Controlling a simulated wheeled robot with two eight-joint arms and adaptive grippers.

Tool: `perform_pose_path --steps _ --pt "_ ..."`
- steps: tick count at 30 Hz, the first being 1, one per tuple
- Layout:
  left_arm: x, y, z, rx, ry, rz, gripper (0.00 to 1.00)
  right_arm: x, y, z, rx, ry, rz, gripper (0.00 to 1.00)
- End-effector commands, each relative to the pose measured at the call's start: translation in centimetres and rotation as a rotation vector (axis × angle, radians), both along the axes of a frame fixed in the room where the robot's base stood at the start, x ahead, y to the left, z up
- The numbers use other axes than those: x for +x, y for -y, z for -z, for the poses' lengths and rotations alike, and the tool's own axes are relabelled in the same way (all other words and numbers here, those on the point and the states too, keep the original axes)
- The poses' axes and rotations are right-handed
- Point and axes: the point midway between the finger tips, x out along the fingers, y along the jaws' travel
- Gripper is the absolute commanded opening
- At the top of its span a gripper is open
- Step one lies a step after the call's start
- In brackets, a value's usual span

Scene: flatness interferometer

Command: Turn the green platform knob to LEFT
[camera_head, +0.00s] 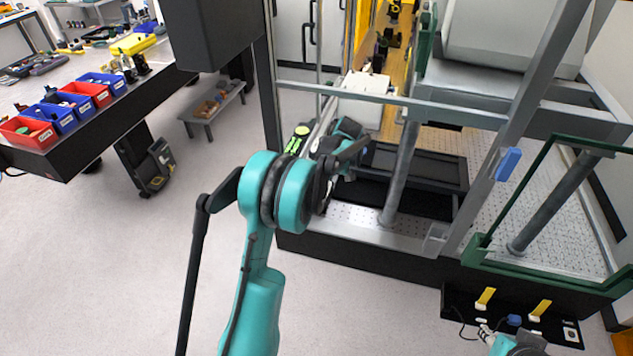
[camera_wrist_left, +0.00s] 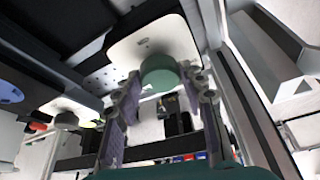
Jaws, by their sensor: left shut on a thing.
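The green platform knob (camera_wrist_left: 160,72) is a round green cap in front of a white rounded plate, in the upper middle of the left wrist view. My left gripper (camera_wrist_left: 161,80) has one finger on each side of it and is shut on it. Which way the knob is turned cannot be read. In the head view my left gripper (camera_head: 345,140) reaches to the front of the machine frame, partly behind my own teal arm; the knob cannot be made out there.
A blue round knob (camera_wrist_left: 10,92) and a grey knob (camera_wrist_left: 65,120) are at the left in the wrist view. Metal posts and a crossbar (camera_head: 390,97) surround my left gripper's work area. A black bench (camera_head: 75,140) with red and blue bins stands left. The floor between is clear.

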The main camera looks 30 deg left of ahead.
Motion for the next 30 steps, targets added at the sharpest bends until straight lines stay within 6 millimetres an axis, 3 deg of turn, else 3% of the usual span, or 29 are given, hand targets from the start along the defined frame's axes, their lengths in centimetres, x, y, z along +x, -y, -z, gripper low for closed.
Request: perform_pose_path --steps 15,30 --pt "0.47 -0.05 0.0 -0.002 0.0 -0.454 0.12 0.0 0.0 0.09 0.0 0.0 0.0 0.35" --pt "0.6 -0.15 0.02 -0.002 0.002 -0.656 0.12 0.0 0.0 -0.03 0.0 0.0 0.0 0.35"
